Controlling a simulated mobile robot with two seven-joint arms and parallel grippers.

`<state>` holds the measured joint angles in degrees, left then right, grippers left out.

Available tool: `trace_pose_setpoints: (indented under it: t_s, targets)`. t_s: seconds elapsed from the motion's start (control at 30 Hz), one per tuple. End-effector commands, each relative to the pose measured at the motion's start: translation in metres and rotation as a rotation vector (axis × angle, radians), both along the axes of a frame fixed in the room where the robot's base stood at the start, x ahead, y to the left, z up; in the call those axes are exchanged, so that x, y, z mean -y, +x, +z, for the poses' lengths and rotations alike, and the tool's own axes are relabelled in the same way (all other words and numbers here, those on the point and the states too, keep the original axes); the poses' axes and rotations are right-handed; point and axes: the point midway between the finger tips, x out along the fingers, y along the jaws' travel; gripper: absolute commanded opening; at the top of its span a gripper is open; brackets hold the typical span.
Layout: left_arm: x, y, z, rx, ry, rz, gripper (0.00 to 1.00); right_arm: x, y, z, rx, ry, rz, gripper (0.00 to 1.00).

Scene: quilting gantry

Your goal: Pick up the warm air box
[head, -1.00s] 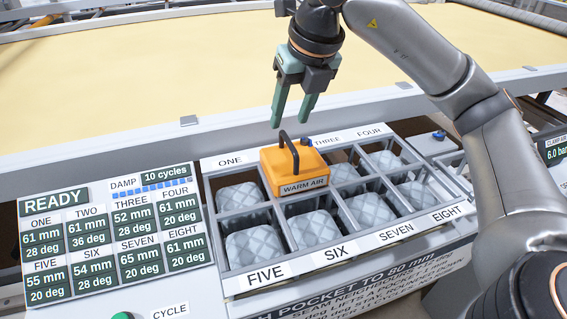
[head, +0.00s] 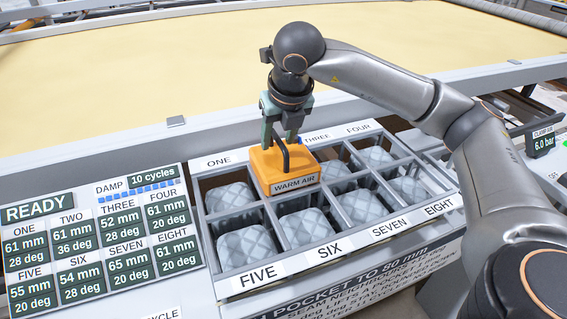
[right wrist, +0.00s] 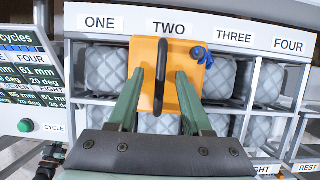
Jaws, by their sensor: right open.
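The warm air box (head: 284,176) is an orange block with a black arched handle and a "WARM AIR" label. It sits over the slot labelled TWO in the grey pocket tray (head: 217,222). My right gripper (head: 280,140) is open and has come down over the box. In the right wrist view, the gripper's fingers (right wrist: 159,76) stand on either side of the black handle (right wrist: 162,85), with a gap on both sides. The box (right wrist: 150,55) covers most of its slot. My left gripper is not in view.
Several quilted grey pads fill the other pockets, such as one under FIVE (head: 246,250). A blue fitting (right wrist: 202,56) is at the box's right side. A READY display panel (head: 95,240) stands left of the tray. A pale yellow quilt surface (head: 150,80) lies behind.

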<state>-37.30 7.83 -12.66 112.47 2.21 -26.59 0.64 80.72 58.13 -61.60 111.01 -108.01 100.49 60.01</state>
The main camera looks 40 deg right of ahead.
Motion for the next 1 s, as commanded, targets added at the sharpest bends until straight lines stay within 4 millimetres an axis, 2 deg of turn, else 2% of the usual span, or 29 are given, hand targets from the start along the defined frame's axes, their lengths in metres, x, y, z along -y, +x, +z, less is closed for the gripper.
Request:
trace_pose_setpoints:
  t_s: [0.1, 0.37, 0.8, 1.0]
  targets:
    - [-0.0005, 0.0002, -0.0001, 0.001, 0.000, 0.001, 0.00, 0.0016, 0.0036, -0.0104, -0.002, 0.000, -0.001, 0.50]
    - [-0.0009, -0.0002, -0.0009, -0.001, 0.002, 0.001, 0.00, 0.0017, 0.0047, -0.0117, 0.000, 0.000, -0.001, 0.48]
    - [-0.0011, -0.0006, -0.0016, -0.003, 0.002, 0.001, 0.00, 0.0017, 0.0044, -0.0114, 0.000, 0.000, -0.001, 0.00]
    - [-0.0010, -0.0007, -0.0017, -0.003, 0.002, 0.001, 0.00, 0.0017, 0.0044, -0.0114, 0.000, 0.000, -0.001, 0.00]
